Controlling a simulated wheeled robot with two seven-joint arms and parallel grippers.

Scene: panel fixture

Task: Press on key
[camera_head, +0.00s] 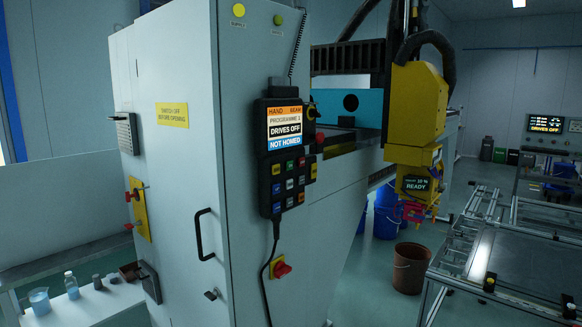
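A black hand-held control panel (287,157) hangs upright on the grey cabinet's corner. Its screen (284,128) reads "DRIVES OFF" and "NOT HOMED". Below the screen is a keypad (288,184) with several small coloured keys, among them blue, red and yellow ones. The key labels are too small to read, so I cannot tell which one is the on key. A red button (319,138) shows at the panel's right side. Neither of my grippers is in view.
The grey cabinet (185,190) has a black door handle (203,235) and a red rotary switch (281,269). A yellow machine head (415,105) reading "READY" stands right of it. A brown bucket (410,268) is on the floor. A framed table (515,265) fills the right.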

